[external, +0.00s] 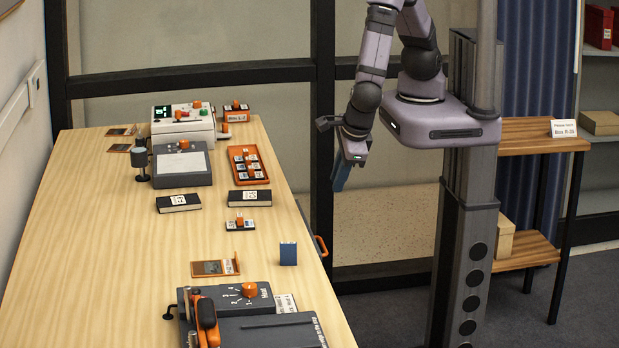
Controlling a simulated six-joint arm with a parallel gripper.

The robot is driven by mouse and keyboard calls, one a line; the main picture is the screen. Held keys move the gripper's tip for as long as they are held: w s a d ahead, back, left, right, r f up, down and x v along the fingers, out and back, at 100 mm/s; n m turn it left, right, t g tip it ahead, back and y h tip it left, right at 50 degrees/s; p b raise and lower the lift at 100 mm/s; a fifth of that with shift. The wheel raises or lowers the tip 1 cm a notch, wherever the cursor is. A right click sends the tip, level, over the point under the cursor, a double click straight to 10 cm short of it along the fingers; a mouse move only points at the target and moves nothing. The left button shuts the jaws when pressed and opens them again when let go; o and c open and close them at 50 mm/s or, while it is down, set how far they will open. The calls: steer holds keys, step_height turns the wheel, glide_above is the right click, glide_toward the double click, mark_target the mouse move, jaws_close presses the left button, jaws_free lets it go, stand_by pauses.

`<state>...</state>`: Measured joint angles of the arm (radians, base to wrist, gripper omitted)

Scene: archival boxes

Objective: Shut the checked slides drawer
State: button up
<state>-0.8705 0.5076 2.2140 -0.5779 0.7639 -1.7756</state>
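An orange drawer handle (321,246) sticks out at the table's right edge; a dark edge beside it may be the drawer, mostly hidden by the tabletop. I cannot read any label on it, nor tell how far it stands open. My gripper (341,178) hangs in the air beyond the table's right side, above and apart from the handle, pointing down. A flat blue piece shows at its tip; I cannot tell whether this is its fingers or something held.
On the table (110,260) stand an orange tray (232,170) with several labelled items, dark boxes (178,203), a small blue block (288,254) near the right edge, and a dark device (265,332) in front. A wooden shelf (530,135) stands at the right.

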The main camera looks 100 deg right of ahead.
steer(key=d+r+m+g+y+b, duration=0.3)
steer(key=d+m, duration=0.8)
steer(key=m, duration=1.4)
step_height(320, 180, down, 5)
steer(key=d+m+t+y+b, duration=0.1)
steer(key=d+m+b, duration=0.1)
steer(key=m+b, duration=0.4)
step_height(320, 180, down, 14)
steer(key=s+d+m+y+b, duration=0.2)
steer(key=m+b, duration=0.2)
steer(key=b, duration=0.8)
steer(key=s+a+f+n+g+y+b, duration=0.1)
steer(key=s+a+f+g+y+b, duration=0.35)
steer(key=s+f+b, duration=0.4)
steer(key=t+y+p, duration=0.1)
steer(key=t+y, duration=1.1)
steer(key=y, duration=0.2)
glide_toward(323, 245)
steer(key=a, duration=0.1)
steer(key=shift+n+g, duration=0.25)
steer(key=shift+n, duration=0.05)
steer(key=shift+w+p+x, duration=0.15)
steer(key=shift+p+x, duration=0.05)
steer(key=shift+x, duration=1.8)
steer(key=shift+w+p+x, duration=0.2)
steer(key=shift+x, duration=1.85)
